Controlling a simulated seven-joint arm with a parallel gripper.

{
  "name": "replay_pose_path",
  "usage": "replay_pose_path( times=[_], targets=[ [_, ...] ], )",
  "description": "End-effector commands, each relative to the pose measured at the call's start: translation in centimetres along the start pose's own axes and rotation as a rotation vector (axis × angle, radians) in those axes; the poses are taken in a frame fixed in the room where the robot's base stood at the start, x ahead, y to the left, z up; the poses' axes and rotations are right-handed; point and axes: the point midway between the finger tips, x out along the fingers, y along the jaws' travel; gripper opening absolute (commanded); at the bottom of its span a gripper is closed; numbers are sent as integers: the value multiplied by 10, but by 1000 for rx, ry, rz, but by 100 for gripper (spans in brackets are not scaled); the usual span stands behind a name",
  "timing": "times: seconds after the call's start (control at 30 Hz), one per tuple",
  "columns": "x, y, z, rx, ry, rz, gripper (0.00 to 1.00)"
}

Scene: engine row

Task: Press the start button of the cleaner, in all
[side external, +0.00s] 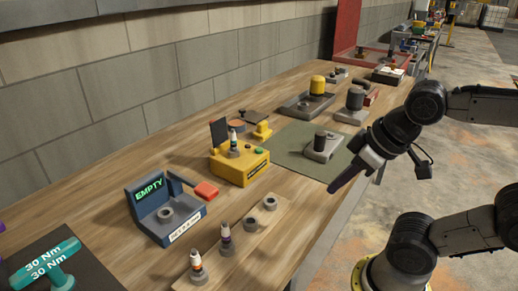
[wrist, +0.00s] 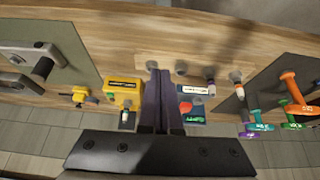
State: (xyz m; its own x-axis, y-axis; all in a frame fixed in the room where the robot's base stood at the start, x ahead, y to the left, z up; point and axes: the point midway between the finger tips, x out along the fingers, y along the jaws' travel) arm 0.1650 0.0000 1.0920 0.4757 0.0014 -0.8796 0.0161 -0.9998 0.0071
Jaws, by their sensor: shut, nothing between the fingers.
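The yellow box (side external: 240,170), which I take for the cleaner, stands mid-bench with a label on its front. A spark plug (side external: 234,146) stands upright on its top, beside a dark raised panel (side external: 218,134). A small green spot, seemingly the start button (side external: 259,150), is on its top right. In the wrist view the yellow box (wrist: 122,92) lies left of my fingers. My gripper (side external: 333,189) is shut and empty, above the bench's front edge, right of the yellow box and well apart from it. In the wrist view my gripper (wrist: 159,72) points at the wooden strip.
A blue tester (side external: 165,212) reading EMPTY, with a red pad (side external: 206,190), stands left of the yellow box. A wooden strip (side external: 236,228) holds two plugs and empty collars in front. A green mat (side external: 285,145) with a grey fixture (side external: 322,147) is to the right. Torque tools (side external: 50,262) lie left.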

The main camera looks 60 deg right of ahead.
Motion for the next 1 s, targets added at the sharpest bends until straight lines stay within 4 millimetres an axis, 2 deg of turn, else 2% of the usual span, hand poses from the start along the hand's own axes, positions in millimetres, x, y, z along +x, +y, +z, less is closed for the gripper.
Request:
replay_pose_path(
  times=[0.07, 0.17, 0.3, 0.47, 0.6, 0.73, 0.87, 1.0],
  targets=[
    [-3, -5, -9, -16, 33, -24, 0],
    [-12, -16, -34, -21, 95, -75, 0],
    [-18, -29, -91, 29, 172, -158, 0],
    [-10, -20, -163, 145, 241, -215, 0],
    [11, 6, -216, 270, 285, -235, 0],
    [37, 43, -254, 395, 314, -235, 0],
    [67, 86, -276, 521, 325, -223, 0],
    [97, 126, -279, 633, 309, -205, 0]
  ],
)
